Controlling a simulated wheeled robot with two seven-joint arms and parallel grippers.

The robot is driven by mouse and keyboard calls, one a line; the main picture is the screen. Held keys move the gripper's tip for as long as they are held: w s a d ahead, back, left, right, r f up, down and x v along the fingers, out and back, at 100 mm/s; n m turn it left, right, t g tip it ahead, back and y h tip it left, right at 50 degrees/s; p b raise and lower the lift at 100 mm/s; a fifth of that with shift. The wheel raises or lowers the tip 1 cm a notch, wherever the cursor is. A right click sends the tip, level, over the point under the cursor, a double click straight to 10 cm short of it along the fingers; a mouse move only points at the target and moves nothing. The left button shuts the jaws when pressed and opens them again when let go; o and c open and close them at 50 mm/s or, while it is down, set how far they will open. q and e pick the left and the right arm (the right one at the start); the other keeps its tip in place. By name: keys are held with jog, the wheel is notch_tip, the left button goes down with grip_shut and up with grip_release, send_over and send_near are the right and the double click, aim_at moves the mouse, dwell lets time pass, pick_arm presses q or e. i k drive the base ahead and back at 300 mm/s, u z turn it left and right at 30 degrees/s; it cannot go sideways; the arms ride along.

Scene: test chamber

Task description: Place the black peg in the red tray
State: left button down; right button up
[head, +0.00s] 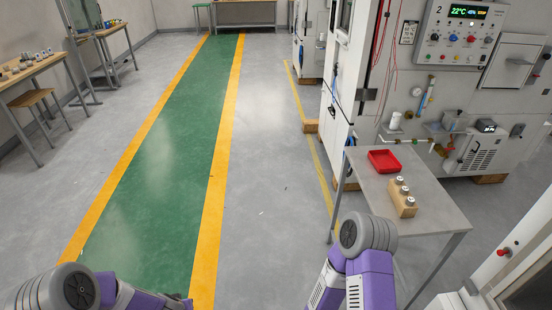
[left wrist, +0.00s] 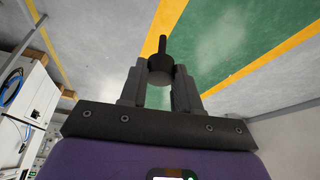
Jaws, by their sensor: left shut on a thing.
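The red tray (head: 384,161) lies on a grey side table at the right in the head view. It looks empty. In the left wrist view my left gripper (left wrist: 161,72) is shut on the black peg (left wrist: 161,58). The peg has a thick round body between the fingertips, with a thin stem pointing away from the gripper. Its near end face looks grey. The floor with the green lane is behind it, so it is held clear of the table. My right gripper is out of sight; only arm links show at the bottom of the head view.
On the table (head: 440,214), a wooden block (head: 403,203) with several metal pieces stands just in front of the tray. A large machine cabinet (head: 462,95) stands behind the table. The green floor lane (head: 165,150) to the left is clear. A wooden bench (head: 32,68) is far left.

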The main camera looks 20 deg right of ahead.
aim_at(384, 164)
jog(key=i, duration=1.9)
jog(key=z, duration=2.65)
